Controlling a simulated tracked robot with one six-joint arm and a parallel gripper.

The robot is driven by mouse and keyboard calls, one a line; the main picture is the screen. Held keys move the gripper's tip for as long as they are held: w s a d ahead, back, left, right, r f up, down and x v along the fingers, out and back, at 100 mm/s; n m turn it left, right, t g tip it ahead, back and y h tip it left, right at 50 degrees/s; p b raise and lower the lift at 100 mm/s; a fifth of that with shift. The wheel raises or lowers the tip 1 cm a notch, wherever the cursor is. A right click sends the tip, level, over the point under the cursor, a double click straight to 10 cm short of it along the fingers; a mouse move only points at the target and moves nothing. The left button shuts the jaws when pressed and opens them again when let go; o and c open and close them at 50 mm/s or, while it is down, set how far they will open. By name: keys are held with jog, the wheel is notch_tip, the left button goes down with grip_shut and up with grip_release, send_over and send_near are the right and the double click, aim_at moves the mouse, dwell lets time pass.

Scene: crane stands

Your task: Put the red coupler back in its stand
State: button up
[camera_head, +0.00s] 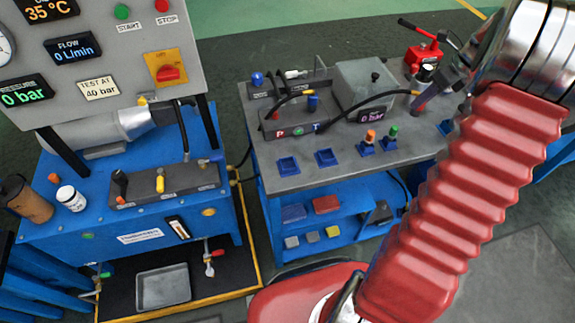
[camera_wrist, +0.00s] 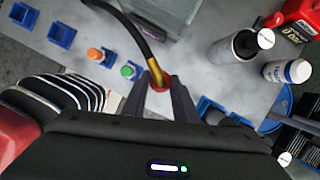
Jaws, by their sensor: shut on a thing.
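My gripper (camera_wrist: 163,92) is shut on the red coupler (camera_wrist: 164,83), which shows between its fingertips in the wrist view. A black hose with a brass-coloured end (camera_wrist: 154,67) runs into the coupler. In the head view my gripper (camera_head: 424,102) is above the right part of the grey bench top, and the coupler cannot be made out clearly. Blue stands line the bench's front edge: two empty ones at left (camera_head: 288,166) (camera_head: 326,158), one with an orange coupler (camera_head: 370,136), one with a green coupler (camera_head: 393,132). Another blue stand (camera_head: 445,127) is farther right, partly hidden in the wrist view.
A blue test bench (camera_head: 130,210) is at left.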

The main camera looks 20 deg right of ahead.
jog(key=s+a+f+m+h, duration=0.1)
jog(key=a+f+m, duration=0.1)
jog(key=a, duration=3.8)
jog(key=shift+s+a+f, duration=0.1)
jog(key=shift+a+f, duration=0.05)
jog(key=shift+f, duration=1.2)
jog(key=shift+a+f, duration=0.15)
jog(key=shift+f, duration=1.2)
jog(key=shift+f, duration=0.25)
jog(key=shift+f, duration=0.75)
jog(key=shift+f, duration=0.35)
jog(key=o, duration=1.2)
